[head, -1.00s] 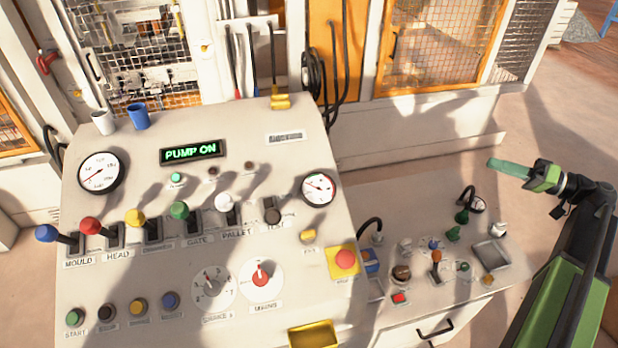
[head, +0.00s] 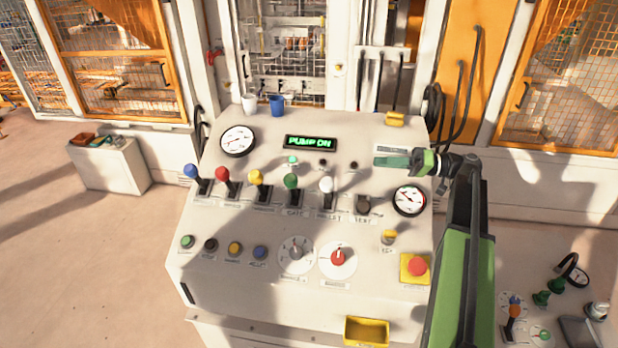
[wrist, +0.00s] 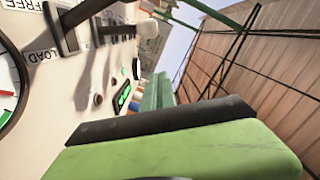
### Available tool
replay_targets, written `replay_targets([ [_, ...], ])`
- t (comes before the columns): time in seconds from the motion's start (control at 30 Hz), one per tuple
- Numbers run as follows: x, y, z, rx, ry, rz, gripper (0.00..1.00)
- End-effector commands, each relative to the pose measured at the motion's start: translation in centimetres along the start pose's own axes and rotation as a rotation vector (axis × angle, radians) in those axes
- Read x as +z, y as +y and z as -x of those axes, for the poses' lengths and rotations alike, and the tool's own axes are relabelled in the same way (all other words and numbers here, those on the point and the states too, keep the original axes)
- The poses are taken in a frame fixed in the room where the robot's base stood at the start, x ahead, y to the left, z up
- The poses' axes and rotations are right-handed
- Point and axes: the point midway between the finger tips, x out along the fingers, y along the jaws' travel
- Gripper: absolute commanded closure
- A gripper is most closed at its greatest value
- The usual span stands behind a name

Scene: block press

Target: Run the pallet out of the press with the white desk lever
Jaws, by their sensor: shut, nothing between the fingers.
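My gripper (head: 378,157) is shut and empty, above the upper right of the desk. In the head view its tip lies above and to the right of the white lever, apart from it. In the wrist view my gripper (wrist: 160,95) fills the lower middle, and the white lever knob (wrist: 147,30) shows beyond it at upper middle. The pallet itself cannot be made out.
The desk (head: 215,265) also bears blue, red and yellow levers, several buttons, two gauges and a display (head: 311,143) reading PUMP ON. White and blue cups (head: 277,105) stand at its back edge. A red stop button (head: 417,266) is at lower right. A mesh-doored press (head: 290,45) stands behind.

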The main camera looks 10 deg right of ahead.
Motion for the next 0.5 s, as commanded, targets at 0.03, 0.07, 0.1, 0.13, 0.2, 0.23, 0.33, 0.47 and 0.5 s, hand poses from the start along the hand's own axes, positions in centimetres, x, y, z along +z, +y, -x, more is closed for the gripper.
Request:
replay_targets([
  [0.03,0.0,0.0,0.2,0.001,0.001,0.0,1.0],
  [0.07,-0.1,0.1,0.4,0.003,0.003,0.0,1.0],
  [0.1,-0.1,0.1,0.7,0.004,0.006,0.0,1.0],
  [0.13,-0.1,0.1,0.8,0.005,0.007,0.0,1.0],
  [0.2,-0.1,0.1,1.1,0.007,0.009,0.0,1.0],
  [0.23,-0.1,0.1,1.1,0.007,0.01,0.0,1.0],
  [0.33,-0.1,0.1,1.2,0.008,0.011,0.0,1.0],
  [0.47,-0.1,0.1,1.3,0.009,0.012,-0.001,1.0],
  [0.5,-0.1,0.1,1.2,0.009,0.012,-0.001,1.0],
])
